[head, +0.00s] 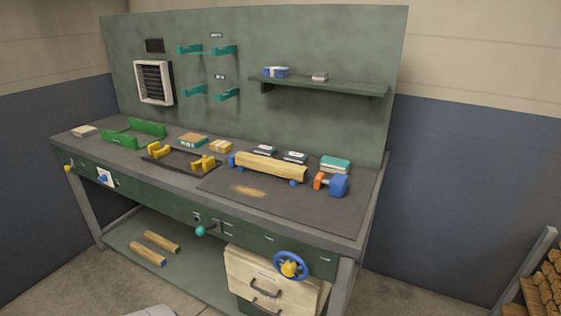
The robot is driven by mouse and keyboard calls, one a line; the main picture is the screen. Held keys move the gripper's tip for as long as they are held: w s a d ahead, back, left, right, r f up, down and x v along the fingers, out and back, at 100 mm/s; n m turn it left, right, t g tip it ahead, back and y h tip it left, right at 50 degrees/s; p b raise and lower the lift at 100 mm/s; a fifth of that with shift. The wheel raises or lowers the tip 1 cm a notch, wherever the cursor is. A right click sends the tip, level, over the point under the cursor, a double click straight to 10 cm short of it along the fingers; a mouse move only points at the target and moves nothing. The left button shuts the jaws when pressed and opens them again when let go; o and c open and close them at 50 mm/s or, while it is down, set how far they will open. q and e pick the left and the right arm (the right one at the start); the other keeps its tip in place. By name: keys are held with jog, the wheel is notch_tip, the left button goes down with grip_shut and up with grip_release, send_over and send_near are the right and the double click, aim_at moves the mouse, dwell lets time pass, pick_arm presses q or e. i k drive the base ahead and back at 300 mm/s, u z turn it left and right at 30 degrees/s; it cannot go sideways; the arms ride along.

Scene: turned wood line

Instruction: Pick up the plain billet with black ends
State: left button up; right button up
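I cannot make out a plain billet with black ends in the head view. A long pale wooden billet (270,164) lies across the right part of the bench, with blue parts at its ends. Two shorter billets lie on the lower shelf: one shows a green end (162,241), the other a blue end (148,254). Yellow V-shaped holders (203,162) stand on a dark base on the bench, with nothing resting in them. Neither of my grippers is in view.
The green bench (330,217) has a back panel with teal brackets (224,50) and a shelf (330,87). A green tray (133,133), small boxes and an orange-and-blue part (331,183) stand on top. Drawers (270,283) and a blue handwheel (290,265) are at the front. Stacked wood (544,287) is at right.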

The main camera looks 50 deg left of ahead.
aim_at(290, 171)
jog(key=z, duration=0.05)
jog(key=i, duration=2.55)
jog(key=u, duration=0.8)
